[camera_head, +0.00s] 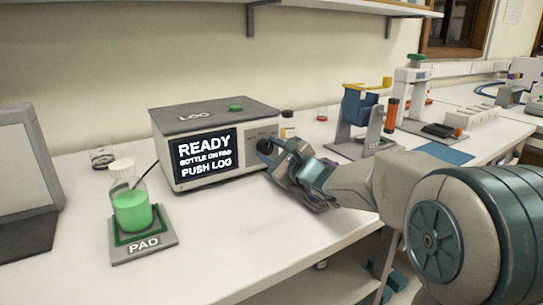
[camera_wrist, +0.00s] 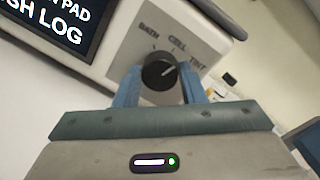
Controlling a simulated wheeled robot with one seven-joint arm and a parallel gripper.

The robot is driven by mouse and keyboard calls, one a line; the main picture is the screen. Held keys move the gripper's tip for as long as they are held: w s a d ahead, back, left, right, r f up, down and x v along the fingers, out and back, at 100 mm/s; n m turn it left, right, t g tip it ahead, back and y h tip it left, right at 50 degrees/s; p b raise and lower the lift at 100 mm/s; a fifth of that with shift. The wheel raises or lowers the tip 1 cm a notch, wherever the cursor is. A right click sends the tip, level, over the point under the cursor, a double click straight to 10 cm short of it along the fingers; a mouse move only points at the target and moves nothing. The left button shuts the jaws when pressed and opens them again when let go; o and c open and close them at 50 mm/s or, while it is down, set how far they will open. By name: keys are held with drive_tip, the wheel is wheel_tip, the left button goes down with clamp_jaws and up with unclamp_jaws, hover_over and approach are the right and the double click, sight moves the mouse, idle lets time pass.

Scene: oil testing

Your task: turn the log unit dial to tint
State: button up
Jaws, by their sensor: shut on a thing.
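The log unit (camera_head: 215,145) is a grey box with a dark top. Its screen (camera_head: 207,158) reads READY, BOTTLE ON PAD, PUSH LOG. The black dial (camera_wrist: 159,72) is on its front panel, with BATH, CELL and TINT labels around it in the wrist view. Its white pointer line slants up and right, on the TINT side of CELL; exact alignment with the TINT mark is unclear. My gripper (camera_wrist: 159,88) is shut on the dial, one blue finger on each side. In the head view my gripper (camera_head: 275,153) is at the box's right front, partly hiding the dial.
A bottle of green liquid (camera_head: 131,209) stands on the PAD plate (camera_head: 144,246) at the front left. A green button (camera_head: 236,108) is on the box top. A blue stand (camera_head: 361,108) and other lab gear are behind my arm.

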drive_tip(key=m+b, duration=0.1)
drive_tip(key=m, duration=0.5)
drive_tip(key=shift+m+t+b, duration=0.3)
drive_tip(key=shift+t+b, duration=0.05)
drive_tip(key=shift+t, duration=0.05)
idle(0.3)
drive_tip(key=o, duration=1)
drive_tip(key=shift+d, duration=0.1)
drive_tip(key=p+v, duration=0.1)
drive_tip(key=v, duration=1.2)
drive_tip(key=shift+s+d, duration=0.2)
drive_tip(key=shift+s, duration=0.15)
